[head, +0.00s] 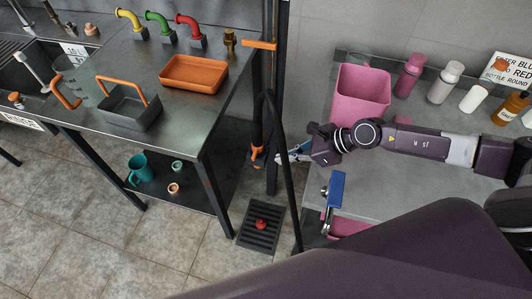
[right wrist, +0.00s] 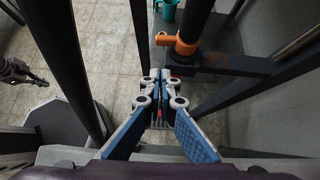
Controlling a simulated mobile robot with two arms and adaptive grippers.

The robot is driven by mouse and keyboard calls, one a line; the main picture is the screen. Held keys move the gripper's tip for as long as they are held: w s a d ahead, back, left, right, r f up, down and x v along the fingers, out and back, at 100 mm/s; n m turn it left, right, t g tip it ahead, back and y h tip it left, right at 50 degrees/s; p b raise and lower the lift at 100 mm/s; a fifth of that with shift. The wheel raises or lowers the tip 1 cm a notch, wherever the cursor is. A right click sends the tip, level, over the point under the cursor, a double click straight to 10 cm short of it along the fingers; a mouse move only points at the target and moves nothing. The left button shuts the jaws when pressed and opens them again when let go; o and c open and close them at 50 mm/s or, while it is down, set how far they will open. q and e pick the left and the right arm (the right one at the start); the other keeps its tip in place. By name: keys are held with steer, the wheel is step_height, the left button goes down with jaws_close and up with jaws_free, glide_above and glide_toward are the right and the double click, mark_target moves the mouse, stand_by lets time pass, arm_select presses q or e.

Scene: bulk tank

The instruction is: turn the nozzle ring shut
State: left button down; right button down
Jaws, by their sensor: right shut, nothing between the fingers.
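The black nozzle hangs upright beside the dark post in the head view, with an orange ring (head: 257,155) near its lower end. In the right wrist view the orange ring (right wrist: 183,44) sits around the dark tube, and an orange tab sticks out to its left. My right gripper (head: 287,157) is just right of the ring in the head view, apart from it. In the right wrist view my right gripper (right wrist: 160,82) is shut and empty, below the ring. A dark claw-like shape at that view's left edge may be my left gripper; its jaws are unclear.
A black hose (head: 285,190) hangs close by my right gripper. A steel table (head: 185,100) with an orange tray (head: 194,73) stands left. A pink bin (head: 360,92) and several bottles stand on the right counter. A floor drain (head: 261,228) lies below.

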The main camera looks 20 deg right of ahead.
mark_target(256, 158)
steer(key=shift+w+a+f+p, duration=0.3)
steer(key=shift+w+a, duration=0.2)
steer(key=shift+a, duration=0.3)
steer(key=shift+w+a+f+p, duration=0.2)
steer(key=shift+w+a+p, duration=0.25)
steer(key=shift+a, duration=0.3)
steer(key=shift+w+a+f+p, duration=0.3)
steer(key=shift+w+a, duration=0.25)
steer(key=shift+a, duration=0.25)
steer(key=shift+w+a+r+p, duration=0.15)
steer(key=shift+a+r+p, duration=0.05)
steer(key=shift+a+p, duration=0.4)
steer(key=shift+a+f, duration=0.1)
steer(key=shift+w+d+f+b, duration=0.2)
steer(key=shift+d+b, duration=0.3)
steer(key=shift+b, duration=0.25)
steer(key=shift+d+r, duration=0.15)
steer(key=shift+d, duration=0.2)
